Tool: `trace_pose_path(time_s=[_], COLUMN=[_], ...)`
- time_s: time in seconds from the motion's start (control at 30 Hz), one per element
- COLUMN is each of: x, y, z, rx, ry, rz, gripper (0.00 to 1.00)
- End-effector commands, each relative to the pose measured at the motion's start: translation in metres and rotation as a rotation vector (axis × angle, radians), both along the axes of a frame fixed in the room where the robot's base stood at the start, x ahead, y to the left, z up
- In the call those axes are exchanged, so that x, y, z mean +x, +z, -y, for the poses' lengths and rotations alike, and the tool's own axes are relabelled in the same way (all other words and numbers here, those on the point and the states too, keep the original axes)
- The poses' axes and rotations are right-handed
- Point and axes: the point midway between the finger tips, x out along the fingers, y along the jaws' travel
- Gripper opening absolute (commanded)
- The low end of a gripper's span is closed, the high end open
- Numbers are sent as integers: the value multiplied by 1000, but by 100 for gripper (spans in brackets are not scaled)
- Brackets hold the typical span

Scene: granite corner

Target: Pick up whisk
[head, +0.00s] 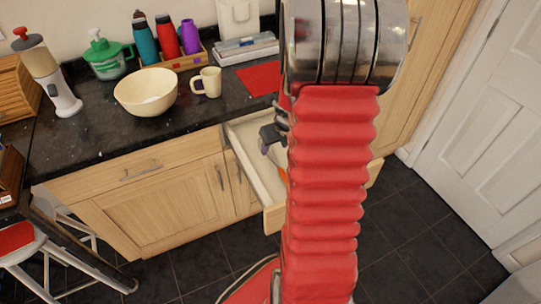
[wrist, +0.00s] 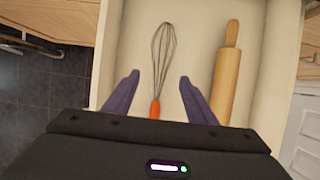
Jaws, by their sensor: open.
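The whisk (wrist: 162,62) lies in an open drawer in the wrist view, with wire loops pointing away and an orange handle (wrist: 155,108) toward me. Its handle end is hidden behind my gripper body. My gripper (wrist: 158,82) is open, with one purple finger on each side of the whisk, not touching it in the picture. In the head view my gripper (head: 268,140) is over the drawer, partly hidden by my red arm. A bit of orange (head: 283,174) shows in the drawer beside my arm.
A wooden rolling pin (wrist: 226,72) lies right of the whisk in the drawer (wrist: 200,30). On the counter stand a cream bowl (head: 146,92), a mug (head: 207,82) and several bottles. A stool (head: 40,250) stands at left. A white door (head: 480,140) is at right.

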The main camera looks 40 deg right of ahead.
Motion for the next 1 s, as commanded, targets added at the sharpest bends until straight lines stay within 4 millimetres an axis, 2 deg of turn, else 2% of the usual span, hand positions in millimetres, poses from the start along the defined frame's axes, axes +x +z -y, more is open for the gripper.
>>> trace_pose_path(time_s=[0.2,0.67,1.0], x=[5,7,18], y=[-14,-19,-50], z=[2,2,7], rx=[-1,0,1], ry=[1,-1,-1], rz=[-1,-1,-1], gripper=[51,51,51])
